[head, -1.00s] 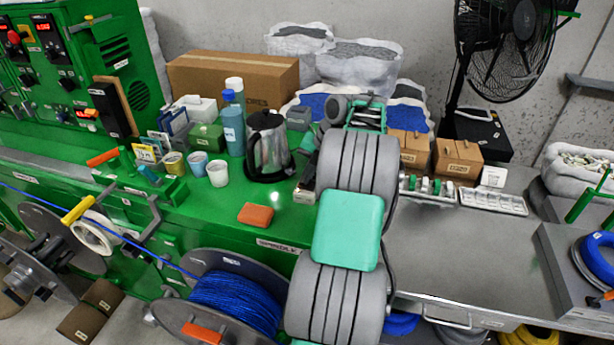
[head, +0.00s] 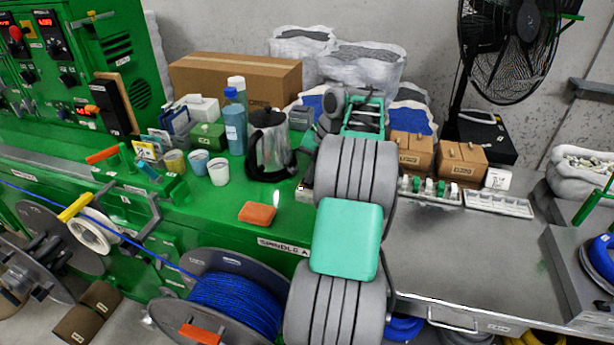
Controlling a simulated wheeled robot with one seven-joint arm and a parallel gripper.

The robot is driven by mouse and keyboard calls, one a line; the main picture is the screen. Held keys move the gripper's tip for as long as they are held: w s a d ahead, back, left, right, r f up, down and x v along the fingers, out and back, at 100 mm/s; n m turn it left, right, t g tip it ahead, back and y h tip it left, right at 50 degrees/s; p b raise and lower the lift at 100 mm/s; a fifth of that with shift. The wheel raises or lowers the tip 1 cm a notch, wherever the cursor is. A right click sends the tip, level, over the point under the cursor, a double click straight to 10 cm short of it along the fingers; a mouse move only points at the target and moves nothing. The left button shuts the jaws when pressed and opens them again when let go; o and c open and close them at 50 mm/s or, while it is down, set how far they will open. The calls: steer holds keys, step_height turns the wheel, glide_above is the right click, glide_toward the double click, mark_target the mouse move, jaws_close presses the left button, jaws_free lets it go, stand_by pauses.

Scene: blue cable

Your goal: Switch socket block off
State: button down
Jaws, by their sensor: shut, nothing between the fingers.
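The socket block (head: 110,107) looks to be the long black block at the far left, standing tilted against a tan board beside the green machine's panel. My gripper (head: 312,140) is at the far end of my arm, right of the steel kettle. It is shut and empty, and mostly hidden behind my arm links. It is well to the right of the socket block and apart from it.
The kettle (head: 270,148), a blue bottle (head: 234,125), several cups and an orange block (head: 257,213) stand on the green bench between. A large cardboard box (head: 235,80) is behind. Small brown boxes (head: 460,165) and a black fan (head: 508,45) are at right.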

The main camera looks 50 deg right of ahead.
steer(key=shift+s+d+f, duration=0.1)
steer(key=shift+s+f, duration=0.4)
steer(key=shift+f, duration=0.05)
steer(key=p+v, duration=0.7)
steer(key=v, duration=0.7)
steer(key=shift+s+d+r, duration=0.25)
steer(key=shift+d, duration=0.1)
